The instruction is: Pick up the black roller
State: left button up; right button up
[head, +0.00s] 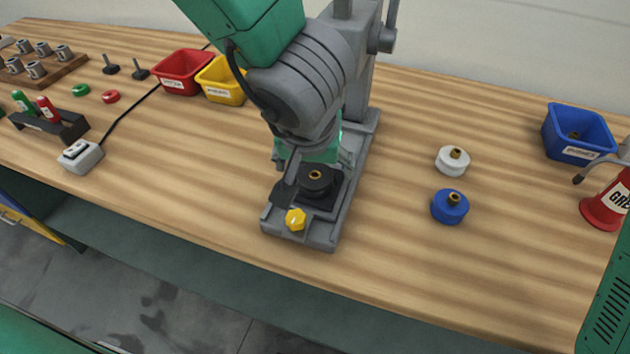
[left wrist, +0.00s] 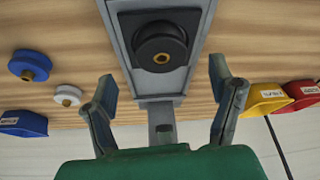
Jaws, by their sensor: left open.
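The black roller (head: 319,183) has a brass centre and sits in a dark square holder on the grey press base (head: 324,232). In the left wrist view the roller (left wrist: 160,48) is at the upper middle, ahead of the fingertips and between their lines. My left gripper (head: 314,172) is over the press base, just behind and above the roller, with one dark finger at its left side. In the left wrist view the gripper (left wrist: 165,82) is open, with nothing between its two fingers. Contact with the roller cannot be made out. My right gripper is not in view.
The press column (head: 365,70) rises behind my left arm. A yellow knob (head: 296,219) is on the base's front. A white roller (head: 452,162) and a blue roller (head: 449,207) stand to the right, near a blue bin (head: 577,133). Red (head: 182,75) and yellow (head: 222,82) bins are at the back left.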

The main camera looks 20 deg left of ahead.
aim_at(315, 174)
pick_arm(q)
jog(key=shift+a+f, duration=0.15)
jog(key=shift+f, duration=0.15)
jog(key=b+x, duration=0.2)
jog(key=x, duration=0.2)
jog(key=shift+w+r, duration=0.1)
jog(key=shift+w+f+b, duration=0.2)
jog(key=shift+f+b, duration=0.05)
jog(key=shift+b, duration=0.1)
jog(key=shift+d+r, duration=0.1)
jog(key=shift+d, duration=0.15)
jog(key=shift+a, duration=0.3)
grip_shut()
